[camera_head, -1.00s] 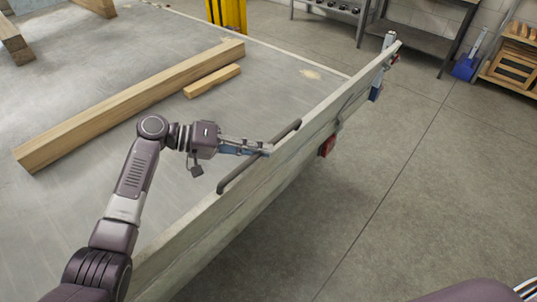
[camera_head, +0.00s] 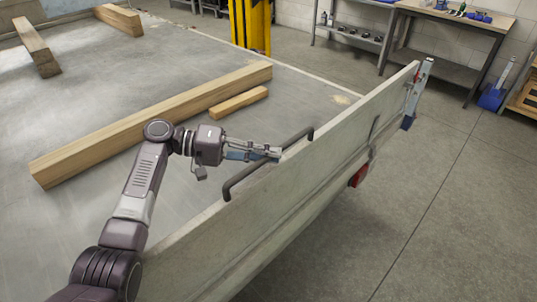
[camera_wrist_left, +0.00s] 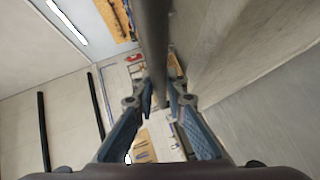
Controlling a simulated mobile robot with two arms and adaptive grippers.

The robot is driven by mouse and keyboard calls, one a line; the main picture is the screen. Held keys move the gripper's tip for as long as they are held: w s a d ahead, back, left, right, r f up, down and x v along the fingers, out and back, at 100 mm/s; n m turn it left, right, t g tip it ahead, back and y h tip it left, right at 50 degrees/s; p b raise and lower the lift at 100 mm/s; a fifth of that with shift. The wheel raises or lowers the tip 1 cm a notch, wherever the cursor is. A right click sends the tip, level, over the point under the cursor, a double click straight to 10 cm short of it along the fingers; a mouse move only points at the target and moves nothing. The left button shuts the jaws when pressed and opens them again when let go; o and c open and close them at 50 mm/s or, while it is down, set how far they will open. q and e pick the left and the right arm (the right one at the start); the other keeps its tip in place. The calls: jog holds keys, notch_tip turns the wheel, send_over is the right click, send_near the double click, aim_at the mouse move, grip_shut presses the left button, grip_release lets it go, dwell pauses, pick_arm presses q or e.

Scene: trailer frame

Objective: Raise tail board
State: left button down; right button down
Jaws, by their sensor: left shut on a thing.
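The tail board (camera_head: 340,118) is a long pale panel running diagonally along the trailer's edge, raised at an angle to the bed. A dark bar handle (camera_head: 243,180) is fixed along its upper edge. My left gripper (camera_head: 276,153) is shut on this handle near its middle. In the left wrist view, the handle (camera_wrist_left: 153,35) runs between the fingers of my left gripper (camera_wrist_left: 165,88), with a pale panel surface to its right. A pale blue upright latch post (camera_head: 420,85) stands at the board's far end. My right gripper is not in view.
The trailer bed (camera_head: 130,100) carries a long wooden beam (camera_head: 160,122), a short wood piece (camera_head: 238,103) and other timbers. A yellow object (camera_head: 250,25) stands beyond. A workbench (camera_head: 455,20) and shelves stand at the back. The concrete floor (camera_head: 440,210) at right is clear.

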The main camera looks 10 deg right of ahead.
pick_arm(q)
jog(key=shift+a+f, duration=0.1)
jog(key=shift+f, duration=0.15)
jog(key=c, duration=2)
grip_release()
jog(key=shift+w, duration=0.1)
jog(key=shift+o, duration=0.2)
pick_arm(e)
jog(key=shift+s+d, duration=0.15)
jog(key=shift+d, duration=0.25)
pick_arm(q)
jog(key=shift+r, duration=0.1)
jog(key=shift+a, duration=0.2)
jog(key=v, duration=1.1)
jog(key=shift+a, duration=0.4)
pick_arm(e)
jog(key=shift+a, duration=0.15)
